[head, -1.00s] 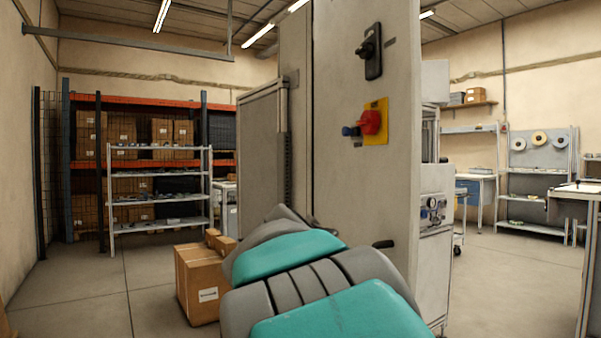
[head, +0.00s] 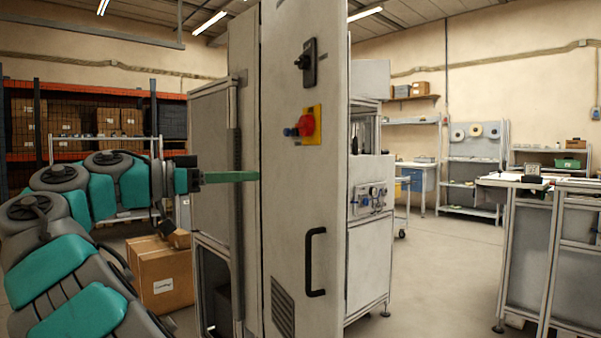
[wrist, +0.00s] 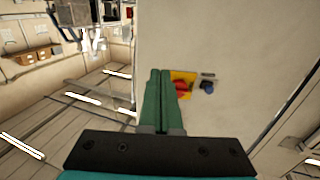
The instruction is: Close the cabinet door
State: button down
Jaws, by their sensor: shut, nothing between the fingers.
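The cabinet door (head: 290,200) is a tall grey panel with a black bar handle (head: 315,262), a red knob (head: 305,126) on a yellow plate and a black switch above. The cabinet (head: 208,130) shows to its left. How far the door stands ajar is hard to tell. My gripper (head: 257,176) reaches in from the left, its green fingers shut and empty, tips by the left edge of the door's face, below knob height. In the wrist view, my fingertips (wrist: 160,70) point at the grey panel beside the red knob (wrist: 182,88). Contact cannot be told.
A cardboard box (head: 162,275) stands on the floor below my arm. A machine with gauges (head: 370,200) stands behind the door at the right. A workbench (head: 545,185) is at the far right, with open floor between.

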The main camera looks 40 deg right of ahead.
jog(key=shift+b+x, duration=0.9)
jog(key=shift+b, duration=0.05)
jog(key=b, duration=0.3)
send_near(325, 173)
jog(key=x, duration=0.7)
jog(key=shift+w, duration=0.15)
